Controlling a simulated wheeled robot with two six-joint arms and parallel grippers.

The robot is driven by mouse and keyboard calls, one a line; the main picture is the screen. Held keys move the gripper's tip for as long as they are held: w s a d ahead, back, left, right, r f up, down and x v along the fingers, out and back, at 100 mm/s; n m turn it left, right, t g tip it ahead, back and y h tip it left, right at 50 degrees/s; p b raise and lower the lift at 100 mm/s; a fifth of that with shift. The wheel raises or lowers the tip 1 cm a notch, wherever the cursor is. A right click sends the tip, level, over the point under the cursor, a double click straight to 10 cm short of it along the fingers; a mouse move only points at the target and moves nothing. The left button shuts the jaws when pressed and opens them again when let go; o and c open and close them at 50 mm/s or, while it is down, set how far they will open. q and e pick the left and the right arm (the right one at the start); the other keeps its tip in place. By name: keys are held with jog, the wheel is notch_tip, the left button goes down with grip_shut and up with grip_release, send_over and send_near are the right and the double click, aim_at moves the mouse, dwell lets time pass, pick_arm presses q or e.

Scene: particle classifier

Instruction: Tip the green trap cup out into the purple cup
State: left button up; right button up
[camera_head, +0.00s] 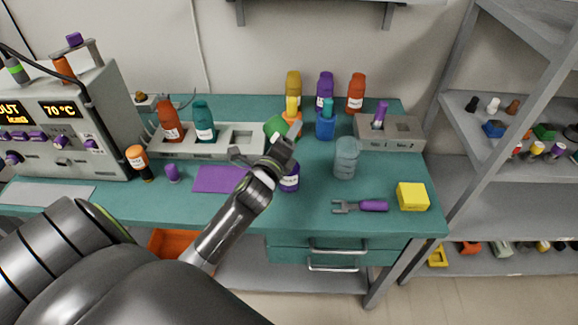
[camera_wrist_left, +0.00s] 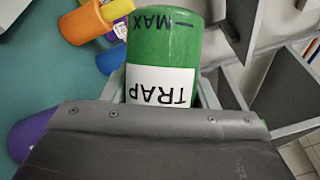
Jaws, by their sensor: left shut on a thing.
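My left gripper (camera_head: 274,148) is shut on the green trap cup (camera_head: 277,127) and holds it above the middle of the table. The cup looks tilted in the head view. The left wrist view shows the green cup (camera_wrist_left: 166,45) between the fingers, with a white TRAP label and a MAX mark; its contents are hidden. The purple cup (camera_head: 289,183) stands on the table just below and right of the gripper, partly covered by it. A purple rounded thing, probably this cup (camera_wrist_left: 30,135), shows at the lower left of the wrist view. My right gripper is out of view.
An orange cup (camera_head: 291,117) and a blue cup (camera_head: 325,127) stand behind the held cup. A clear beaker (camera_head: 346,160) stands to the right. A purple mat (camera_head: 219,180) lies left. A purple-handled fork (camera_head: 372,206) and yellow block (camera_head: 412,197) lie front right.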

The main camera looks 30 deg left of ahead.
pick_arm(q)
jog(key=shift+s+d+m+t+b, duration=0.1)
jog(key=shift+d+m+t+b, duration=0.3)
jog(key=shift+m, duration=0.5)
jog(key=shift+s+d+m+t+b, duration=0.15)
jog(key=shift+m+t+b, duration=0.4)
jog(key=shift+m, duration=0.35)
dwell(1.0)
jog(key=shift+w+r, duration=0.1)
dwell(0.8)
jog(key=shift+w+a+r+n+g+p, duration=0.1)
jog(key=shift+a+r+n+g+p, duration=0.2)
jog(key=shift+n+p, duration=0.45)
jog(key=shift+a+n+g+p, duration=0.15)
jog(key=shift+n+g+p, duration=0.25)
jog(key=shift+n, duration=0.25)
jog(key=shift+a+f+n+g+b, duration=0.2)
jog(key=shift+f+n+b, duration=0.15)
jog(key=shift+f, duration=0.15)
jog(key=shift+a+f+n+g+b, duration=0.1)
jog(key=shift+f+n+g+b, duration=0.1)
jog(key=shift+f+n, duration=0.55)
jog(key=shift+w+a, duration=0.1)
jog(key=shift+w, duration=0.05)
